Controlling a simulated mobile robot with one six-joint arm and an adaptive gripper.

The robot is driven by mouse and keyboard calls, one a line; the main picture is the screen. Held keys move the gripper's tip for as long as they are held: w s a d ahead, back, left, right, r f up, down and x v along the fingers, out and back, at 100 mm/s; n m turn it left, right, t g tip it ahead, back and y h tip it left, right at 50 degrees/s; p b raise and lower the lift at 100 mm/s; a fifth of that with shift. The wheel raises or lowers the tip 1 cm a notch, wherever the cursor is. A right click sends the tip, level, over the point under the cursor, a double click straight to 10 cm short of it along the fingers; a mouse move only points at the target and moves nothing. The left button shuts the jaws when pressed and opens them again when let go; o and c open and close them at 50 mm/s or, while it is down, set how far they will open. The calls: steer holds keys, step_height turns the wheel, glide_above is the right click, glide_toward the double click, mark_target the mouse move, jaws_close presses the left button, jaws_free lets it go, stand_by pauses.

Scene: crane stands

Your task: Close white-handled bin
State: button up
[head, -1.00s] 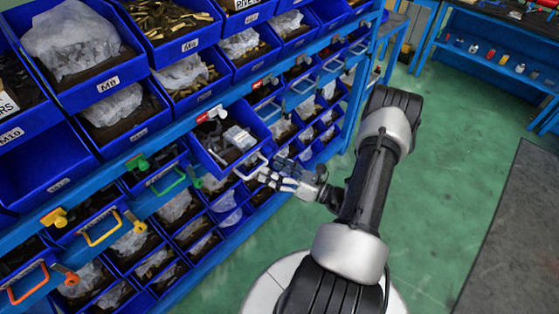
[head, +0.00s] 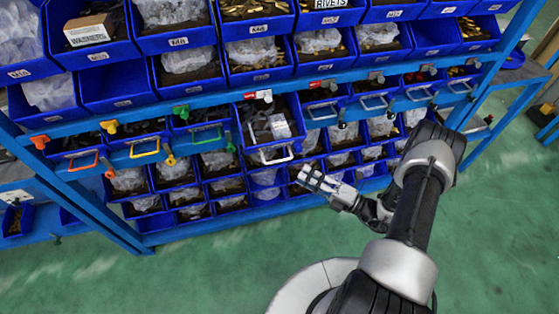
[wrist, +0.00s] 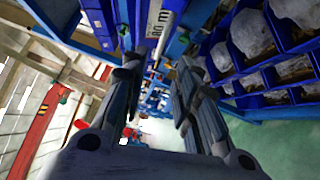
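The white-handled bin is a blue drawer (head: 247,140) in the middle of the shelf rack in the head view. It is pulled out, with dark contents and a pale box inside. Its white handle (head: 276,155) is on its front. My gripper (head: 306,177) is to the right of and below that handle, apart from it, and appears empty. In the wrist view my gripper's two fingers (wrist: 157,75) stand apart with a gap between them. A pale bar shows beyond the fingers there; I cannot tell whether it is the white handle.
Orange (head: 82,161), yellow (head: 145,150) and green (head: 206,134) handled bins are to the left. Grey-handled bins (head: 374,103) are to the right. Rows of small blue bins lie above and below. Green floor (head: 215,255) in front of the rack is clear.

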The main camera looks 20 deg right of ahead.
mark_target(278, 161)
steer(key=b+x, duration=0.1)
steer(key=x, duration=1)
steer(key=shift+d, duration=0.1)
steer(key=shift+c, duration=0.4)
jaws_close()
steer(key=shift+w, duration=0.1)
